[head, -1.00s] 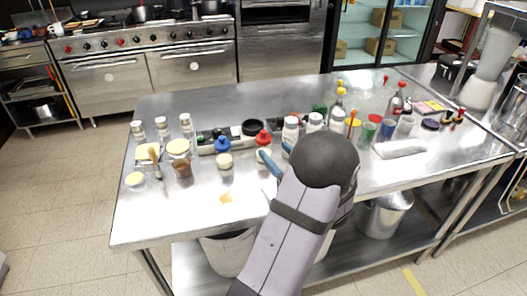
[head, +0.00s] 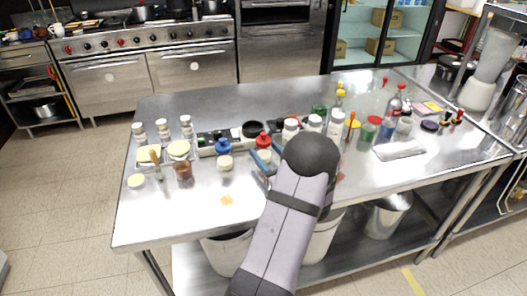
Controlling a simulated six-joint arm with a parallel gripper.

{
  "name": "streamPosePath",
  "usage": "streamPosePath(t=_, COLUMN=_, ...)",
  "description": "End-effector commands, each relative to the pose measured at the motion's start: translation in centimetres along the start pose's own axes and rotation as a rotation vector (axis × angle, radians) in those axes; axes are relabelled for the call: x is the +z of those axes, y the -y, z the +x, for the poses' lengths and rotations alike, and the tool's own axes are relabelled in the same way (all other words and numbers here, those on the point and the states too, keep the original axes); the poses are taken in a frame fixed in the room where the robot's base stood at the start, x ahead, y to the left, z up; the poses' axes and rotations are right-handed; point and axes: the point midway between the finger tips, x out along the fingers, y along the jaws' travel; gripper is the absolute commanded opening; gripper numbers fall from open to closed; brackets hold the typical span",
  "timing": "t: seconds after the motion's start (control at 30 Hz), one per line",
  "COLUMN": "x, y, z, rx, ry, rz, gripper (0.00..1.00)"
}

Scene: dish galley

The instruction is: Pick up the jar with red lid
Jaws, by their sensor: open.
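The jar with the red lid (head: 263,141) stands upright on the steel table, in the middle of the row of containers. Its pale body shows only partly below the lid. My gripper (head: 267,156) is open, with its blue fingers one on each side of the jar's body as seen from here. I cannot tell whether either finger touches the jar. My dark wrist hides part of the table behind and to the right.
A similar jar with a blue lid (head: 223,146) stands just left. White bottles (head: 290,128) stand close on the right. A black round container (head: 253,129) is behind. The table (head: 190,220) is clear toward the front left.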

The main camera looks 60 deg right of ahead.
Motion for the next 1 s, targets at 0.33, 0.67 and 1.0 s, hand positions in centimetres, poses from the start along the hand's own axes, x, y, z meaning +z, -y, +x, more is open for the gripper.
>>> streamPosePath(t=0.33, x=0.0, y=0.0, z=1.7, rx=0.000, ry=0.000, rz=0.001, gripper=0.53)
streamPosePath(t=0.67, x=0.1, y=0.0, z=1.6, rx=0.000, ry=0.004, rz=-0.001, gripper=0.13)
streamPosePath(t=1.0, x=0.5, y=0.0, z=1.6, rx=0.000, ry=0.004, rz=-0.001, gripper=0.13)
